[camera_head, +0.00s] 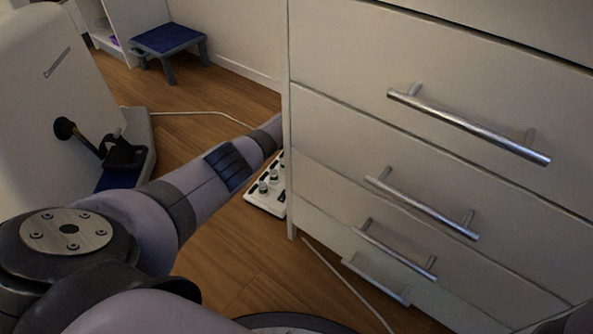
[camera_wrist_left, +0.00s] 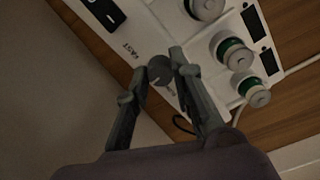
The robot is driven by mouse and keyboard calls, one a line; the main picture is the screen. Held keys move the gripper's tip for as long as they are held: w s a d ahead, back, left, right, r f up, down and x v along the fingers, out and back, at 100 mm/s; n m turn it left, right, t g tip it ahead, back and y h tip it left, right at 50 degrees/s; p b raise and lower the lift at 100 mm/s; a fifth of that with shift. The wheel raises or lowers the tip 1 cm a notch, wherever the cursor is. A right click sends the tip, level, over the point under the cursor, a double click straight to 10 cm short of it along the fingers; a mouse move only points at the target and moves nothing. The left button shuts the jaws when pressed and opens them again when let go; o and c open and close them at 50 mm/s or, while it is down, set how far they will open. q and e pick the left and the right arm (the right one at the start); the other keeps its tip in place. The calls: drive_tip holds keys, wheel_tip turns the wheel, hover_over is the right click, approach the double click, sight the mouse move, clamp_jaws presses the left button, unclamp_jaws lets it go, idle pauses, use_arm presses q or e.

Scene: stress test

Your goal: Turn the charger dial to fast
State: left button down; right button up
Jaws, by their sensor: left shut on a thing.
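The charger is a white panel in the left wrist view (camera_wrist_left: 222,18), and part of it shows on the floor beside the drawer cabinet in the head view (camera_head: 262,205). Its small grey round dial (camera_wrist_left: 160,69) has a light pointer line. The word FAST is printed near the dial; another label beside it is too blurred to read. My left gripper (camera_wrist_left: 155,73) is shut on the dial, one finger on each side. In the head view the left gripper is hidden behind the cabinet. My right gripper is not in view.
Several round green-and-white parts (camera_wrist_left: 232,52) sit on the charger near my finger. The white drawer cabinet (camera_head: 335,125) with metal handles stands close to my left arm. A blue-topped stool (camera_head: 167,38) is at the back. Cables lie on the wooden floor (camera_head: 225,265).

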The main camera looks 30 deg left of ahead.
use_arm(q)
drive_tip(key=m, duration=0.4)
drive_tip(key=shift+m, duration=2.9)
drive_tip(key=c, duration=1.4)
unclamp_jaws()
drive_tip(key=shift+r, duration=0.1)
wheel_tip(320, 180, up, 12)
